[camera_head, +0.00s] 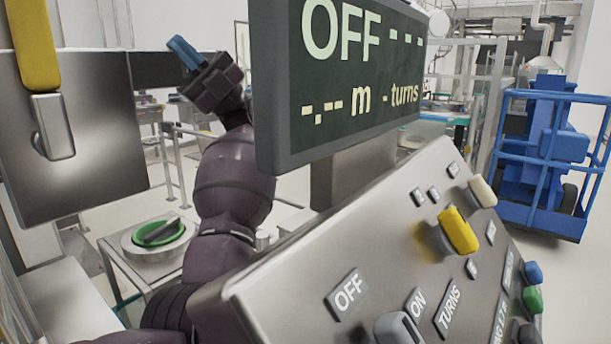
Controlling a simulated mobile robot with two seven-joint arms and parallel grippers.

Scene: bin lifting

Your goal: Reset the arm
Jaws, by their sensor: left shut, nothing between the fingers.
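My left arm, dark purple, rises from the bottom of the view behind the control panel. Its left gripper (184,52) is at the top end, raised in the air and pointing up and left. Its blue fingers are shut, and I see nothing held in them. My right gripper is not in view. The panel's display hides part of the space just right of my left arm.
A tilted grey control panel (300,262) with a yellow knob (459,231) and several buttons fills the lower right. Its display (350,70) reads OFF. A metal box (75,180) stands left. A green bowl (160,236) and blue lift (550,150) are farther back.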

